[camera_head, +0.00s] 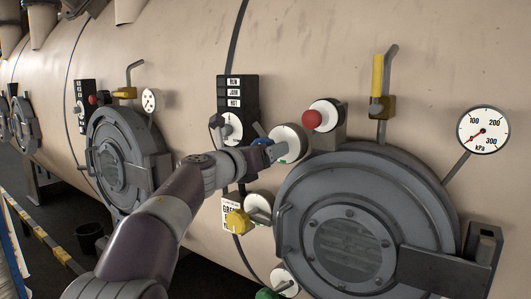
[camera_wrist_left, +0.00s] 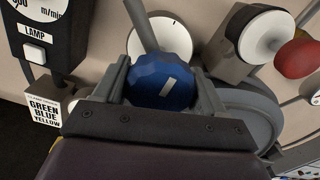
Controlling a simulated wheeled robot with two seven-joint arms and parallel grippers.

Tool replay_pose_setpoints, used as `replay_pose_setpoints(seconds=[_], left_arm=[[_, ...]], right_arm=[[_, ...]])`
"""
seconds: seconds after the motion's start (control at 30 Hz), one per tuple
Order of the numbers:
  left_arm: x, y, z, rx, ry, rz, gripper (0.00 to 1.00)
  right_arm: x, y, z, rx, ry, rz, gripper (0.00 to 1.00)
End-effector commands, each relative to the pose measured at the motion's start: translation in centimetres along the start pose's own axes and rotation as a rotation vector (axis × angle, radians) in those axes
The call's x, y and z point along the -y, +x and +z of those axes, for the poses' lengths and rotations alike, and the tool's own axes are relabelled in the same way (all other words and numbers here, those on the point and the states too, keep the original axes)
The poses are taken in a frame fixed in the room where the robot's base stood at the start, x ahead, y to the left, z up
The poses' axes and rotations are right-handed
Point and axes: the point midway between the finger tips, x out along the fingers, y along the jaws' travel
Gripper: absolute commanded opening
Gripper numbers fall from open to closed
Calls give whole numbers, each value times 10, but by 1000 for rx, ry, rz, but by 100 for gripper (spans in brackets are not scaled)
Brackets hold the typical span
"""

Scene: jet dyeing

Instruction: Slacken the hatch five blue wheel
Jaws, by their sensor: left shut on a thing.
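The blue wheel (camera_wrist_left: 160,88) is a faceted knob with a white mark on its face, seen large in the left wrist view. In the head view only a sliver of it (camera_head: 258,130) shows at the end of my left arm. My left gripper (camera_wrist_left: 162,92) is shut on the blue wheel, one finger on each side of it. A white round dial (camera_wrist_left: 160,35) sits behind the wheel, and it also shows in the head view (camera_head: 290,143). The large grey round hatch (camera_head: 352,240) is just right of and below the gripper. My right gripper is not in view.
A red knob (camera_head: 312,119) stands right of the gripper, and a yellow knob (camera_head: 238,221) below it. A green knob (camera_head: 267,294) is lower still. A black RUN/JAM/ROT panel (camera_head: 237,95) is above. A kPa gauge (camera_head: 484,130) and a yellow-handled valve (camera_head: 378,80) are right.

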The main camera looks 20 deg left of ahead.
Motion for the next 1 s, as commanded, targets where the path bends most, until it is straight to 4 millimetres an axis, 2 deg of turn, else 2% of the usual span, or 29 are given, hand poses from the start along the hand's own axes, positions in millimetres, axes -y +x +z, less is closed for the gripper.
replay_pose_setpoints(seconds=[0.03, 0.13, 0.17, 0.2, 0.23, 0.57, 0.67, 1.0], left_arm=[[-3, 3, -11, -20, -3, 0, 40], [-3, 3, -11, -21, -3, 0, 40], [-3, 3, -12, -21, -3, 0, 77], [-3, 3, -11, -20, -4, 0, 90], [-3, 3, -10, -19, -3, 0, 93], [-2, -3, -5, -8, -2, 1, 93], [-2, -17, -6, -6, -1, 2, 93], [-3, -98, -7, -8, -1, 4, 93]], right_arm=[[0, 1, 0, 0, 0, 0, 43], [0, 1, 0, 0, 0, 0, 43], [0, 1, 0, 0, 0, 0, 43], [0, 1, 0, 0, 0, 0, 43], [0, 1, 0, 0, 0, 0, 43], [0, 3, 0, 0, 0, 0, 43], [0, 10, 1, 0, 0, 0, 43], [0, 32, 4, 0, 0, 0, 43]])
